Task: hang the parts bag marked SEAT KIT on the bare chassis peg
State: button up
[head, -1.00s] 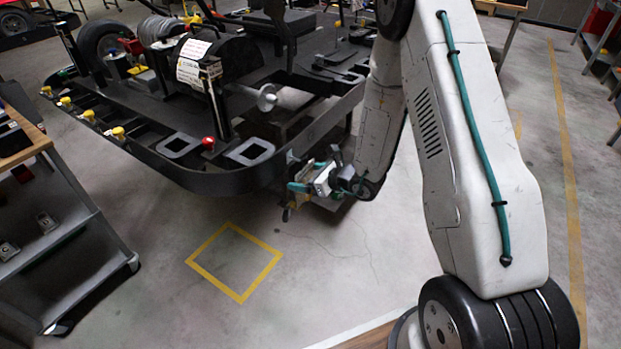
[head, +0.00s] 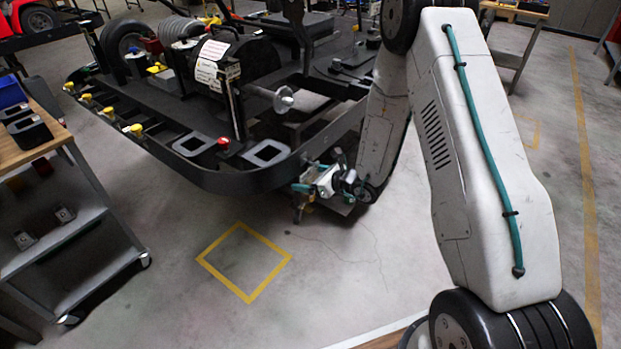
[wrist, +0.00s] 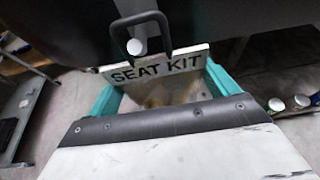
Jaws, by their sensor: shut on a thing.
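The parts bag marked SEAT KIT (wrist: 158,68) shows in the wrist view as a pale lettered panel with a black handle loop above it. My gripper (wrist: 165,90), with teal fingers, is shut on the bag. A round silver peg end (wrist: 137,46) shows inside the loop's outline; I cannot tell whether the loop is around the peg or only in front of it. In the head view my gripper (head: 308,188) is low beside the chassis's near edge (head: 235,180). The bag is too small there to make out clearly.
Two more silver ends (wrist: 288,103) show at the right of the wrist view. A dark chassis surface fills its top. In the head view a shelf cart (head: 75,230) stands at left, and the floor around the yellow square (head: 243,262) is clear.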

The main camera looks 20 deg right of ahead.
dwell(0.3)
jog(key=o, duration=0.9)
jog(key=shift+c, duration=0.2)
jog(key=shift+v, duration=3.95)
jog(key=s+a+r+n+g+y, duration=0.2)
jog(key=s+a+r+n+g, duration=0.35)
jog(key=s+n, duration=0.25)
jog(key=s+a+r+n+g+y, duration=0.2)
jog(key=s+a+r+n+g, duration=0.2)
jog(key=s+r+n+g, duration=0.3)
jog(key=s+d+r+n+t+h, duration=0.1)
jog(key=s+d+r+n+h, duration=0.3)
jog(key=s+r+n+h, duration=0.2)
jog(key=s+d+r+n+t+h, duration=0.2)
jog(key=s+d+r+n+h, duration=0.3)
jog(key=s+r, duration=0.6)
jog(key=shift+s+d+r+n+h, duration=0.3)
jog(key=shift+s+n+h, duration=0.2)
jog(key=shift+s+n, duration=0.75)
